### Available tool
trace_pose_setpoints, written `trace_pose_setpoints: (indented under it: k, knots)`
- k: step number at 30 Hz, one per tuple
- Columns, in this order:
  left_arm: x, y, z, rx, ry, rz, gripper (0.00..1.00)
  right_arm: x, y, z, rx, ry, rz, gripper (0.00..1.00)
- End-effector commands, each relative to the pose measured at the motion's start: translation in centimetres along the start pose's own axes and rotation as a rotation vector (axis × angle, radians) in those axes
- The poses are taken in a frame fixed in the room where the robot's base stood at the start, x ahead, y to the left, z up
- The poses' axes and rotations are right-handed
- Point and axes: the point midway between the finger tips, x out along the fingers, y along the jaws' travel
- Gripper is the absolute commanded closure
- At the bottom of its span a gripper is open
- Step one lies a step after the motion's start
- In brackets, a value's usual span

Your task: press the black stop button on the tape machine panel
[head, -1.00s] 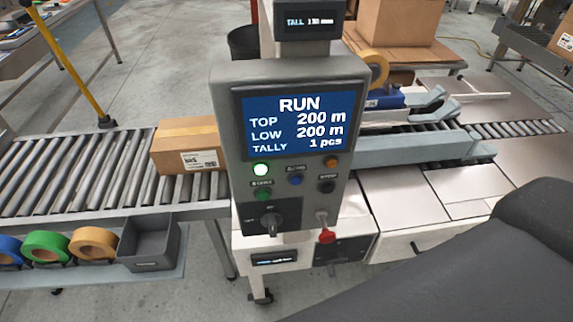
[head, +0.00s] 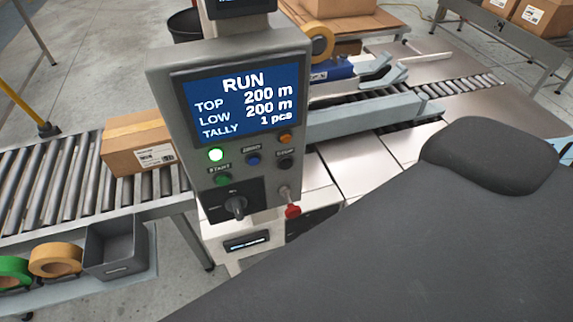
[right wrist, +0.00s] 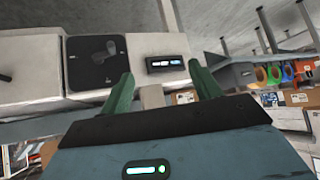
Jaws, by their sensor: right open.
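The tape machine panel (head: 165,100) is a grey upright box with a blue screen (head: 240,103) reading RUN, TOP 200 m, LOW 200 m, TALLY 1 pcs. The black stop button (head: 285,164) is on its lower right, under the STOP label and the orange lamp (head: 285,138). The blue button (head: 253,159) and green start button (head: 222,180) are to its left. The green lamp (head: 216,155) is lit. My right gripper (right wrist: 162,86) is open and empty in the right wrist view, where the stop button does not show. My left gripper is out of view.
A rotary knob (head: 235,206) and red knob (head: 292,211) sit below the buttons. A carton (head: 138,142) rests on the roller conveyor (head: 50,190) left of the panel. A grey bin (head: 115,245) and tape rolls (head: 55,261) are at lower left. My dark arm covers the lower right.

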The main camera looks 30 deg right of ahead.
Motion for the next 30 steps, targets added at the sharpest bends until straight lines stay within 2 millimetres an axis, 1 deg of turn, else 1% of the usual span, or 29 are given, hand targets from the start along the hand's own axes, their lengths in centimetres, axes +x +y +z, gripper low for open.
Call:
trace_pose_setpoints:
  k: [1, 2, 12, 14, 30]
  knots:
    - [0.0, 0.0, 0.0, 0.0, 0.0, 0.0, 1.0, 0.0, 0.0, 0.0, 0.0, 0.0, 0.0, 0.44]
    - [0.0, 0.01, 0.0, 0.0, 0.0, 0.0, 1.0, 0.0, 0.0, 0.0, 0.0, 0.0, 0.0, 0.48]
    - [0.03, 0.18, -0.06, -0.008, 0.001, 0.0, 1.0, -0.01, 0.06, 0.01, -0.002, 0.0, 0.0, 0.92]
    - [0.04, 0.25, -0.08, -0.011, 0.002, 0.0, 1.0, -0.01, 0.1, 0.03, -0.004, -0.001, 0.0, 1.0]
    - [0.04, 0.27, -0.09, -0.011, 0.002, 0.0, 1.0, -0.04, 0.29, 0.08, -0.012, -0.002, 0.0, 1.0]
